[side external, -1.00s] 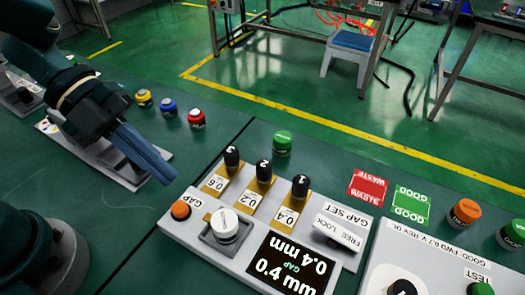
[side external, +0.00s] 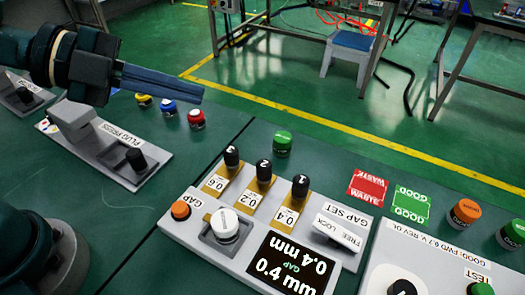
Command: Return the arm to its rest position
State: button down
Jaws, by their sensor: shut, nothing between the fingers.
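My gripper (side external: 196,93) is in the upper left of the side external view, raised above the green table (side external: 110,225). Its long blue-grey fingers are shut together with nothing between them and point to the right. It hangs apart from everything, above and behind the plug press (side external: 120,140), a grey fixture with a dark knob. My forearm reaches in from the left edge.
The gap set panel (side external: 185,240) stands at the centre with black-topped pegs, a white knob and a display reading 0.4 mm. Yellow, blue and red buttons (side external: 196,118) sit below the fingers. A test panel (side external: 440,262) and red and green labels (side external: 411,205) are at the right.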

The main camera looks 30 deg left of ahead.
jog(key=w+a+r+n+t+y, duration=0.3)
jog(key=w+a+r+n+t, duration=0.1)
jog(key=r+n+t, duration=0.2)
jog(key=s+a+n+y, duration=0.2)
jog(key=a+n+y, duration=0.5)
jog(key=a+n, duration=0.15)
jog(key=s+d+f+n+g, duration=0.3)
jog(key=s+f+n+g, duration=0.5)
jog(key=s+f, duration=0.2)
jog(key=shift+s+g, duration=0.3)
jog(key=shift+s, duration=0.85)
